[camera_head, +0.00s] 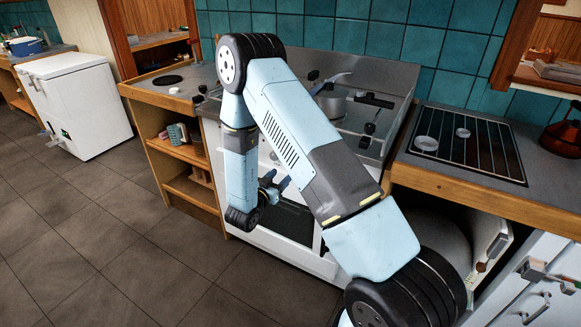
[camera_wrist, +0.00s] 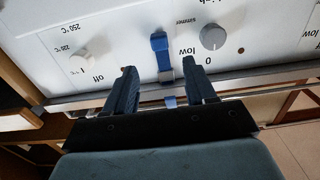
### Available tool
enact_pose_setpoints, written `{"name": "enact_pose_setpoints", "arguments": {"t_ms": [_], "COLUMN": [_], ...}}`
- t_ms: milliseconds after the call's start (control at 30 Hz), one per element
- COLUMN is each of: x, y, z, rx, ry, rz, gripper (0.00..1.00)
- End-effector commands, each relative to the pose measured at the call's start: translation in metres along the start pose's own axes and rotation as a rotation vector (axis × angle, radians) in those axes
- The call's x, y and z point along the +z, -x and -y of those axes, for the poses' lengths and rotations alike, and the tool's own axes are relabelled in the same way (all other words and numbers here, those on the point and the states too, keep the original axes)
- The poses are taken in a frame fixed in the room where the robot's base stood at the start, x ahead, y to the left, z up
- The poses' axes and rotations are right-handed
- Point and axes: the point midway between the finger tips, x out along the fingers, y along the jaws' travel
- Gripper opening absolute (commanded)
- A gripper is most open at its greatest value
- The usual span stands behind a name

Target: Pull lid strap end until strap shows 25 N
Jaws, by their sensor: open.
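My gripper (camera_wrist: 161,76) is open, with one dark finger on each side of the strap and clear gaps between. It also shows in the head view (camera_head: 278,182), in front of the stove. I cannot make out the strap in the head view. No force reading on the strap is legible.
Stove knobs (camera_wrist: 212,37) (camera_wrist: 82,63) flank the strap. A metal pot (camera_head: 332,101) stands on the stove (camera_head: 291,222), partly behind my arm. Open shelves (camera_head: 183,150) are left of the stove. The tiled floor (camera_head: 120,225) at front left is clear.

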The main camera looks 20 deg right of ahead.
Motion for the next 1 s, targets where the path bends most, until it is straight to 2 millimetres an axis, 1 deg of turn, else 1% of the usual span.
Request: {"name": "enact_pose_setpoints", "arguments": {"t_ms": [33, 200, 300, 433, 600, 900, 933, 1000], "x": [0.000, 0.000, 0.000, 0.000, 0.000, 0.000, 0.000, 0.000], "y": [-0.010, -0.040, -0.055, -0.070, -0.080, -0.082, -0.082, -0.082], "z": [-0.001, 0.000, -0.001, 0.000, 0.000, 0.000, 0.000, 0.000], "rx": [0.004, 0.003, 0.003, 0.002, 0.000, -0.001, -0.001, -0.001], "ry": [-0.001, -0.002, -0.001, -0.002, 0.000, 0.000, 0.000, 0.000], "rz": [0.000, 0.001, 0.000, 0.001, 0.001, 0.001, 0.001, 0.001], "gripper": [0.55, 0.55, 0.55, 0.55, 0.55, 0.55, 0.54, 0.48]}}
